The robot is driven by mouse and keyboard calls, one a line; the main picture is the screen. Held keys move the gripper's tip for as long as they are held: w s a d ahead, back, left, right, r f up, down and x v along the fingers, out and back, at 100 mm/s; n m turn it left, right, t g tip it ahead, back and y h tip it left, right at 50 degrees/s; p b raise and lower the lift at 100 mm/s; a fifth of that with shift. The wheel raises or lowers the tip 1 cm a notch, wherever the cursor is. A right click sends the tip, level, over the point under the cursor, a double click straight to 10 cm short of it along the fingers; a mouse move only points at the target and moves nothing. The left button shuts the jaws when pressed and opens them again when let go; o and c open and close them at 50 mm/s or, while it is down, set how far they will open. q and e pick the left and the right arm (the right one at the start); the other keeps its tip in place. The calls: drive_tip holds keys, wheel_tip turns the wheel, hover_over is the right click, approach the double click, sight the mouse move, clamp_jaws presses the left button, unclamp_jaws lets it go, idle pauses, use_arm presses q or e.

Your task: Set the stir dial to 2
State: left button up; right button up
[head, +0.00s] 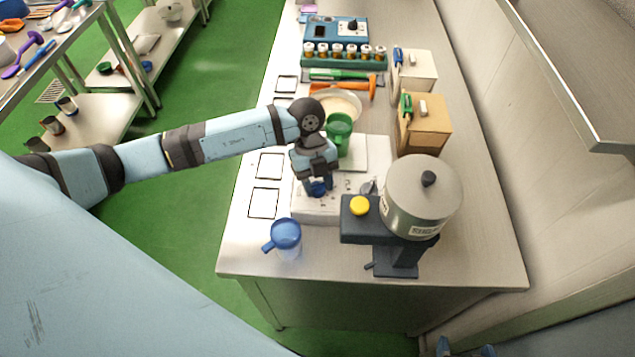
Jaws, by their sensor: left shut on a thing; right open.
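My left gripper (318,190) reaches down onto the white control panel (318,211) beside the kettle. Its blue fingers are shut on what appears to be the stir dial, which they mostly hide. Small dark marks show on the panel around the fingers, but I cannot read the dial's setting. The steel kettle (415,200) with a lid and black knob stands just right of the panel on a dark stand (397,257).
A blue-rimmed clear jug (286,239) stands near the counter's front-left edge. A green jug (339,130) and a pale bowl (341,103) are behind my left gripper. Boxes (427,122) line the right side. Square outlines mark the counter's left.

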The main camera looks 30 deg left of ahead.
idle(0.6)
use_arm(q)
drive_tip(key=o, duration=0.9)
drive_tip(key=shift+r, duration=0.1)
drive_tip(key=b+v, duration=0.2)
drive_tip(key=v, duration=1.1)
drive_tip(key=shift+r, duration=0.4)
